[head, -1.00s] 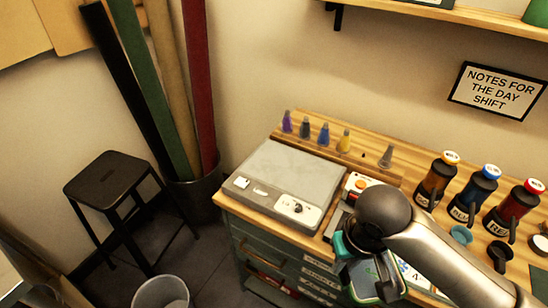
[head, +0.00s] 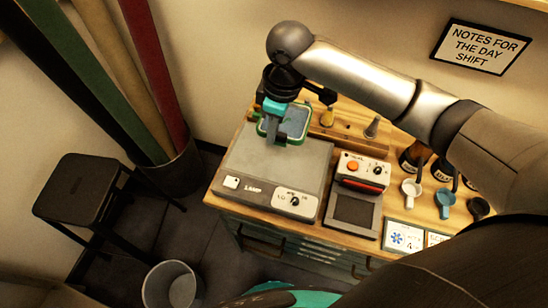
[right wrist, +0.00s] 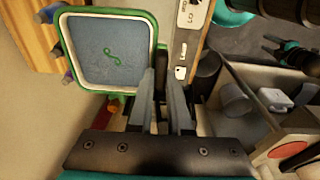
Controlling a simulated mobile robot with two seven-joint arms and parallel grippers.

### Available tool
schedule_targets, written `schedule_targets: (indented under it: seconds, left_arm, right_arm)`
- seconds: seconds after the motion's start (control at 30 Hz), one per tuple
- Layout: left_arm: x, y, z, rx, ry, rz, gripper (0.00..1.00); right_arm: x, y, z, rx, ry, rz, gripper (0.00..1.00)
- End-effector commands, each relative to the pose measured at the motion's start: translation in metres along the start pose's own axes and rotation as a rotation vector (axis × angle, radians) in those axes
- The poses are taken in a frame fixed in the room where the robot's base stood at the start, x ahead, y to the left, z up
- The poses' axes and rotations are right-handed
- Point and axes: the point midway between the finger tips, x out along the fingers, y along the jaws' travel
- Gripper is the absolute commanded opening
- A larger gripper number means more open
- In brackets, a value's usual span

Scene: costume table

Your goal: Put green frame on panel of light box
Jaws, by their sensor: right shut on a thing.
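The green frame (head: 298,123) has a rounded green rim and a blue mesh. In the right wrist view the frame (right wrist: 105,52) shows a small green figure on the mesh. My right gripper (head: 272,118) is shut on its rim; the fingers (right wrist: 162,85) meet the edge in the wrist view. The light box (head: 270,160) is a flat grey box marked LAMP, with a switch and a knob at its front. The frame is over the back part of its panel; I cannot tell whether it touches. My left gripper is not in view.
Right of the light box stand a device with an orange button (head: 353,166) and a dark-screened plate (head: 354,211). Scoops (head: 411,190), bottles and cards (head: 405,236) lie further right. A bin (head: 171,287) and a stool (head: 80,190) stand on the floor. Most of the panel is bare.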

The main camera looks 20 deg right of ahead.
Motion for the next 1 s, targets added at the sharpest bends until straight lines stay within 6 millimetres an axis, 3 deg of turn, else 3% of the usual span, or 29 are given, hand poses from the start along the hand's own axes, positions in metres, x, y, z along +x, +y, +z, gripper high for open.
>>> schedule_targets:
  seconds: [0.1,0.3,0.57,0.8,1.0]
  left_arm:
    - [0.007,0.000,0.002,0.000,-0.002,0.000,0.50]
    - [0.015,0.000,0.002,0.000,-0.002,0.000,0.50]
    - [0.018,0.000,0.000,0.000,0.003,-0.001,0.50]
    - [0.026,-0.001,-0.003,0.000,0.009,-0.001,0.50]
    - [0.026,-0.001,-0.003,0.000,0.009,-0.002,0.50]
  right_arm:
    - [0.036,-0.001,0.005,0.002,-0.003,-0.002,0.00]
    - [0.083,-0.001,0.010,0.002,-0.001,-0.001,0.00]
    - [0.108,0.000,0.013,0.002,0.000,0.001,0.00]
    - [0.142,0.000,0.017,0.003,0.001,0.001,0.00]
    - [0.144,0.000,0.017,0.001,0.001,0.002,0.00]
